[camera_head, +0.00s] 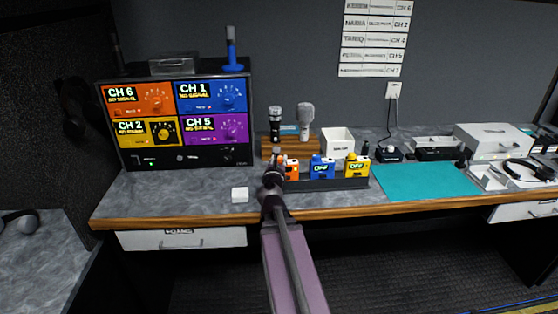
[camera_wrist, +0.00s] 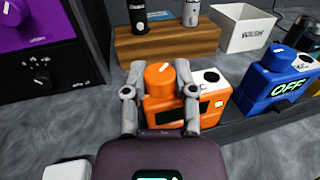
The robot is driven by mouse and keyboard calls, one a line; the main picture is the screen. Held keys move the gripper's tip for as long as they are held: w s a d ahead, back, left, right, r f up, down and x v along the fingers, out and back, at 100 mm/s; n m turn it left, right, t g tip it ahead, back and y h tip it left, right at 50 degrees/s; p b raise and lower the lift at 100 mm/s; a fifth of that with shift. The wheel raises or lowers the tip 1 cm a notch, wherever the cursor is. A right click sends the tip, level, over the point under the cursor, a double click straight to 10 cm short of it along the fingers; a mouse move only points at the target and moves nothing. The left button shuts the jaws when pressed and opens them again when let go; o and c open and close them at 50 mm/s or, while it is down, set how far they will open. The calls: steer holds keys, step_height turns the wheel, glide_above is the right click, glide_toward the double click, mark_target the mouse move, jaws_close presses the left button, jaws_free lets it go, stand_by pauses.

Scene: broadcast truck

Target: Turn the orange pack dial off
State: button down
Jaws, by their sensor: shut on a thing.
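The orange pack (camera_head: 291,171) stands at the left end of a dark rack on the counter, left of the blue pack (camera_head: 321,167). In the wrist view the orange pack (camera_wrist: 190,120) is upright, with an orange dial (camera_wrist: 160,79) on its top bearing a white mark. Its display is dark, with no readable text. My gripper (camera_head: 275,160) reaches over the pack, its fingers on either side of the dial in the wrist view (camera_wrist: 160,88), shut on it. The fingers and arm hide part of the pack in the head view.
The blue pack (camera_wrist: 280,82) and a yellow pack (camera_head: 356,165) read OFF. A wooden microphone stand (camera_wrist: 168,40) and white box (camera_wrist: 243,28) are behind. A white block (camera_head: 240,194) lies left. The receiver panel (camera_head: 180,115) stands back left; a teal mat (camera_head: 428,181) lies right.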

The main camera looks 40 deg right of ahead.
steer(key=n+t+y, duration=0.2)
steer(key=n+y, duration=0.1)
steer(key=y, duration=0.1)
steer(key=n+t+y, duration=0.3)
steer(key=shift+d+y, duration=0.2)
steer(key=shift+y, duration=0.2)
steer(key=n+t+y, duration=0.1)
steer(key=n+y, duration=0.1)
steer(key=y, duration=0.1)
steer(key=shift+y, duration=0.3)
steer(key=shift+n+y, duration=0.9)
steer(key=shift+y, duration=0.2)
steer(key=shift+a+y, duration=0.1)
steer(key=shift+y, duration=0.2)
steer(key=shift+c, duration=2)
jaws_free()
steer(key=shift+s, duration=0.2)
steer(key=s, duration=0.7)
